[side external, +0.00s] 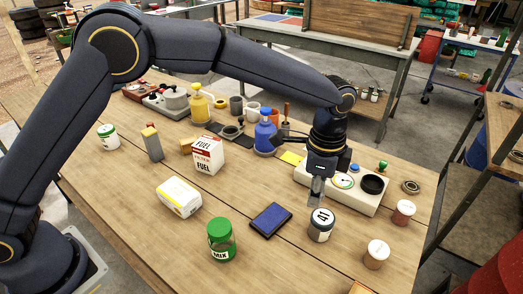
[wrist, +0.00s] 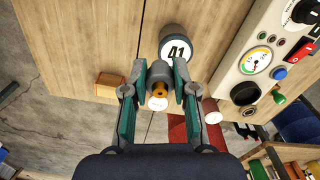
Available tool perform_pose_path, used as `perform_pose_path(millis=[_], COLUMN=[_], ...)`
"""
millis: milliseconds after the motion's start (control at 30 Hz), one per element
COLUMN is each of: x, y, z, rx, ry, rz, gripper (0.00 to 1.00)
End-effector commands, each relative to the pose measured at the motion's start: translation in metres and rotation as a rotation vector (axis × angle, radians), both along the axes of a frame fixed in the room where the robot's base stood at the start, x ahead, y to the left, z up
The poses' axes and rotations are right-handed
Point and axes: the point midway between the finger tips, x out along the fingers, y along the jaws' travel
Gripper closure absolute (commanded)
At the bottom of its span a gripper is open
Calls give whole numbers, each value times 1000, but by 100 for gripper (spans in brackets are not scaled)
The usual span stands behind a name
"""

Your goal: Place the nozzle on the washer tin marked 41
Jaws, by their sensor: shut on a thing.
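The washer tin marked 41 (wrist: 175,47) is a dark tin with a white label, just beyond the fingertips in the wrist view. In the side external view my gripper (side external: 316,198) points down and is above and near the tin marked 41 (side external: 320,226), which stands upright on the table. The fingers hide most of the nozzle there, and the gap to the tin is hard to judge.
A gauge panel (side external: 318,188) stands behind the tin. A dark blue pad (side external: 271,220) lies to its left. Two reddish jars (side external: 376,254) (side external: 403,212) stand to its right. A green-lidded jar (side external: 221,240) stands nearer the camera. A wooden block (wrist: 109,86) lies near the table edge.

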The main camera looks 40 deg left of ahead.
Motion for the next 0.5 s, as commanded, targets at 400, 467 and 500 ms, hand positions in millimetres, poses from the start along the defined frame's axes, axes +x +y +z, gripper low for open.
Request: perform_pose_path(millis=[400,467,500], x=[30,29,29], y=[-17,-16,-16], z=[-42,-51,-57], rx=[-1,0,1], ry=[-1,0,0], rz=[0,0,0], gripper=[95,95,95])
